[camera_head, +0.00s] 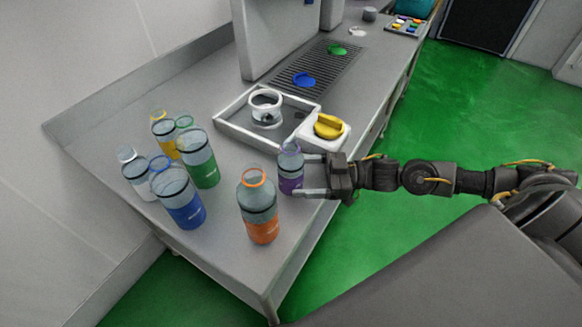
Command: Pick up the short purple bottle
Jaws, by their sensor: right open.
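The short purple bottle (290,170) stands upright on the grey counter, near its right edge. It has a clear upper part, a dark band and a purple lower part. My right gripper (306,175) reaches in from the right, with its fingers at the bottle's height. One finger is on the far side and one on the near side of the bottle's right part. The jaws are open, and I cannot tell whether a finger touches the bottle. My left gripper is not in view.
An orange bottle (260,210) stands close in front. Blue (181,200), green (198,160), yellow (163,133) and white (136,175) bottles cluster to the left. Behind are a tray (232,131) with a white ring-topped device (265,108) and a yellow-knobbed white unit (326,130).

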